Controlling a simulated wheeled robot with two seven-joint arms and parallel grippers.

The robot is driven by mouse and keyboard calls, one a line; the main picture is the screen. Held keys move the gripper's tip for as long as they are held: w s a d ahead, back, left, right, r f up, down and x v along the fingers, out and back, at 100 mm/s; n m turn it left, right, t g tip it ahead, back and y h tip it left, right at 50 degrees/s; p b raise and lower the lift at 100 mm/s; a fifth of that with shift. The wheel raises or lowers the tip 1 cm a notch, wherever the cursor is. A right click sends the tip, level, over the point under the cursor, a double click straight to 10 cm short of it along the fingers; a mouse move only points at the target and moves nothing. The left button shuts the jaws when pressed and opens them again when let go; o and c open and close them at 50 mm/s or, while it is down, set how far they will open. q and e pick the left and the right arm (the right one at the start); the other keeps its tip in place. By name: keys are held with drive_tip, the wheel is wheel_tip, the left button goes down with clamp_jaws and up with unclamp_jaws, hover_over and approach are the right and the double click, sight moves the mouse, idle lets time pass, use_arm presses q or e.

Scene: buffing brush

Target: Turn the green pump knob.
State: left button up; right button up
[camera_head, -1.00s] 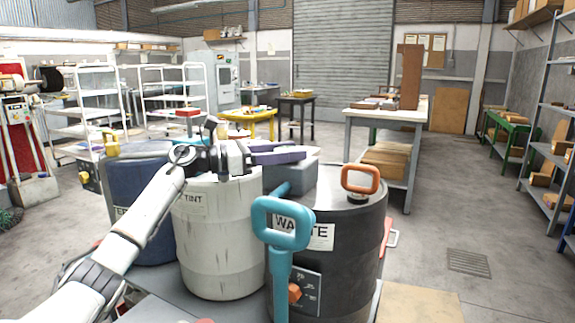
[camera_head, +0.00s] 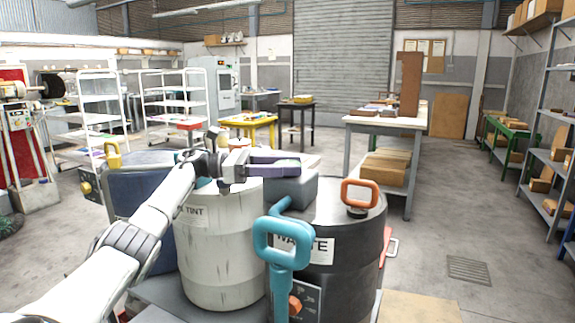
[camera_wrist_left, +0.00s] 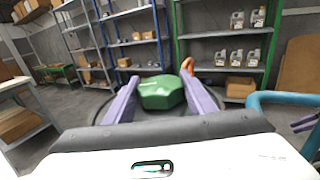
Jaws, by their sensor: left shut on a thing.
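The green pump knob (camera_wrist_left: 160,93) is a faceted block in the left wrist view. It sits between the two purple fingers of my left gripper (camera_wrist_left: 160,82), which is shut on it. In the head view my left gripper (camera_head: 300,165) reaches in from the left over the white TINT drum (camera_head: 220,245), its purple fingers pointing right. I cannot make out the knob in the head view. A purple part at the right edge of the left wrist view may be my right gripper (camera_wrist_left: 305,122); it is cut off.
A black WASTE drum (camera_head: 345,235) with an orange handle (camera_head: 360,193) stands right of the TINT drum. A teal handle (camera_head: 282,243) rises in front. A blue drum (camera_head: 135,200) stands at left. Open floor lies to the right, before the shelves (camera_head: 545,150).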

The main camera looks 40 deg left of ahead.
use_arm(q)
drive_tip(key=shift+f, duration=0.1)
drive_tip(key=o, duration=1)
drive_tip(key=shift+o, duration=0.2)
drive_tip(key=v, duration=0.7)
drive_tip(key=shift+s+a, duration=0.2)
